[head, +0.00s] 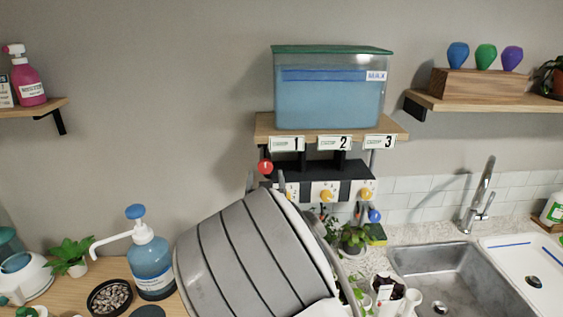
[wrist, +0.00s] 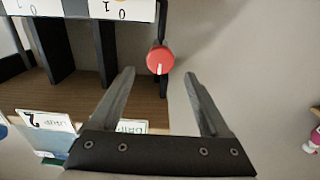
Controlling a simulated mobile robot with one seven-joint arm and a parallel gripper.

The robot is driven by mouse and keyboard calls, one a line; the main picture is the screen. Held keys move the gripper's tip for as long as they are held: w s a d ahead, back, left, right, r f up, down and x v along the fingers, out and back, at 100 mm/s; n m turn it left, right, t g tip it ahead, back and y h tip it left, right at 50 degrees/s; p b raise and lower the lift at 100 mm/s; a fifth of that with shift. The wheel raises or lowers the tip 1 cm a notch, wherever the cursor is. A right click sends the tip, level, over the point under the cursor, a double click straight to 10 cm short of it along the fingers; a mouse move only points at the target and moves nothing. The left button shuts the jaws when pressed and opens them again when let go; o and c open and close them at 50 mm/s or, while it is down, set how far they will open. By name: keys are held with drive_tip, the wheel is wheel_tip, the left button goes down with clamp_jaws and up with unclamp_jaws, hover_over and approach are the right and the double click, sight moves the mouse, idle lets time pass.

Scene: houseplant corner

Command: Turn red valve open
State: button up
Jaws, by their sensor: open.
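The red valve (head: 265,166) is a round knob on the wall rig, at the left end below shelf label 1. In the wrist view the red valve (wrist: 160,58) shows face-on, with a white mark near its lower edge. My gripper (head: 266,177) is open, its fingers just below the red valve in the head view. In the wrist view my gripper (wrist: 160,73) has one finger to each side of the knob's line, with nothing held. The knob appears between and beyond the fingertips; whether they touch it I cannot tell.
A blue-filled tank (head: 330,95) stands on the shelf above the valves. Yellow knobs (head: 327,195) and a blue valve (head: 375,216) are to the right. My grey arm hides part of the counter. A pump bottle (head: 152,265) and sink (head: 445,275) flank it.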

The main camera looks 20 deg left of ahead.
sight(265, 167)
drive_tip(key=shift+p+x, duration=0.65)
drive_tip(key=shift+x, duration=2.75)
drive_tip(key=shift+f, duration=0.1)
drive_tip(key=shift+c, duration=0.3)
clamp_jaws()
